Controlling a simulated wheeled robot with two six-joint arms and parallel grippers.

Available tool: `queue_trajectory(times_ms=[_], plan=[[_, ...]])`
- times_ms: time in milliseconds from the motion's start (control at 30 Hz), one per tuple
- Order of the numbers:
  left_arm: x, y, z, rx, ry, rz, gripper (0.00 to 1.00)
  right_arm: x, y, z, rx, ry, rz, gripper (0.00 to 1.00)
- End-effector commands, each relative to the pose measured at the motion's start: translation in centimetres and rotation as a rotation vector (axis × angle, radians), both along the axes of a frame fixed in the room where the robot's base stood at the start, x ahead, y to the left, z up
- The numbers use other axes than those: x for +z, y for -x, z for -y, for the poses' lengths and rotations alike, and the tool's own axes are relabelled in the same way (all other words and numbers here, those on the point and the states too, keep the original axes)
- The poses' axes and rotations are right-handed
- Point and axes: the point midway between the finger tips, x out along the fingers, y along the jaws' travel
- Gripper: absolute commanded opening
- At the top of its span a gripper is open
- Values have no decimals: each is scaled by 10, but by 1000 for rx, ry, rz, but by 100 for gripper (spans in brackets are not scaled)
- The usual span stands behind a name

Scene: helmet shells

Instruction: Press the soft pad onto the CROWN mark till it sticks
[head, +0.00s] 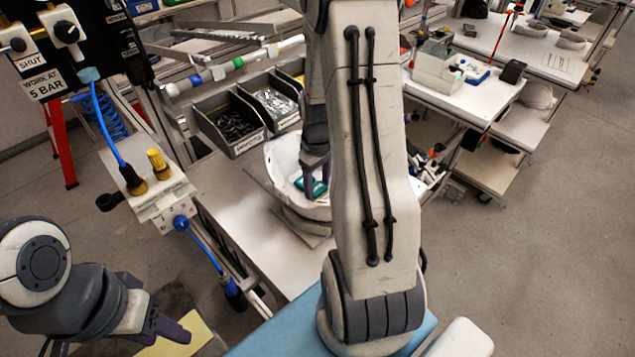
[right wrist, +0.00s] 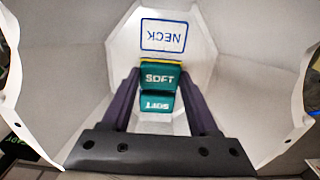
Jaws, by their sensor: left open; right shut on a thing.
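The white helmet shell (head: 284,160) sits on a stand on the bench and is partly hidden by my right arm. In the right wrist view its pale inner walls (right wrist: 245,80) surround my right gripper (right wrist: 159,82). The gripper's two purple fingers are shut on the teal soft pad (right wrist: 160,78), labelled SOFT, with a yellow edge. A second SOFT label reads upside down below the first. A blue-framed NECK mark (right wrist: 163,36) shows on the shell beyond the pad. The CROWN mark is not visible; contact between pad and shell cannot be told. My left gripper (head: 172,330) is open, low at the left.
Grey bins (head: 232,122) of small parts stand behind the shell. A panel with valves, a yellow knob (head: 157,160) and blue hoses is at the left. A yellow sheet (head: 190,343) lies beneath my left gripper. The bench top (head: 235,215) in front of the shell is clear.

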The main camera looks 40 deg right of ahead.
Motion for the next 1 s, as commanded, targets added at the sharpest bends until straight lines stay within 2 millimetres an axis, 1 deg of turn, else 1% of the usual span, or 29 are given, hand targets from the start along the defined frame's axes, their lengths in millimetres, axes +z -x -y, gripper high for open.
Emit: queue_trajectory(times_ms=[1000], plan=[[-4, 0, 0, 0, 0, 0, 50, -6, 0, 0, 0, -1, -1, 10]])
